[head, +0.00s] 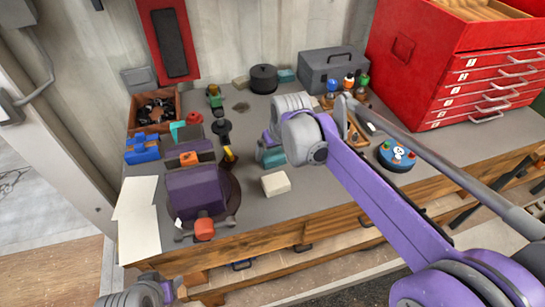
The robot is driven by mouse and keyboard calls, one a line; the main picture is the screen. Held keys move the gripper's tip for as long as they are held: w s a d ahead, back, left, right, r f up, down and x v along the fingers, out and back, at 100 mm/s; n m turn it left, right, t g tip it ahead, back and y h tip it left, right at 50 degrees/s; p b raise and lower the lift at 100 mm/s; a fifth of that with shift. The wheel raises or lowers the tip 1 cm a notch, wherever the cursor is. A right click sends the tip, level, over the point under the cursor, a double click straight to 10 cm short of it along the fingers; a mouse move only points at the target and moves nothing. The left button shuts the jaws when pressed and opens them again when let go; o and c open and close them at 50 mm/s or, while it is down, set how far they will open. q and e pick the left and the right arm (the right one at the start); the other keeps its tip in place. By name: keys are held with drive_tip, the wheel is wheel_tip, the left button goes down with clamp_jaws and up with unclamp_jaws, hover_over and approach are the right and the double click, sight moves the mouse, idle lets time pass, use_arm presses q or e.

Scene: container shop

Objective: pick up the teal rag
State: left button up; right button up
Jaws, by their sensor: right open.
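A small teal folded piece (272,157), which looks like the rag, lies on the grey workbench top near the middle. My right gripper (266,145) is directly at it, pointing down, with the purple arm coming in from the lower right. The gripper is open; its fingers are small and partly hidden by my wrist, so I cannot tell whether they touch the piece. Other teal pieces lie by the grey toolbox (286,75) and at the left of the bench (178,131). Only a part of my left arm shows at the bottom left; its gripper is out of view.
A white block (275,184) lies in front of the teal piece. A purple vise (196,192) and a yellow-black tool (229,156) stand to the left. The red drawer chest (470,75) and grey toolbox (330,66) stand behind. A blue round tray (397,155) is at right.

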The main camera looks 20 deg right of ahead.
sight(273, 155)
drive_tip(key=shift+x, duration=1.1)
drive_tip(key=shift+c, duration=0.2)
drive_tip(key=c, duration=1)
drive_tip(key=shift+r, duration=0.15)
wheel_tip(273, 155, up, 10)
drive_tip(key=shift+p, duration=0.3)
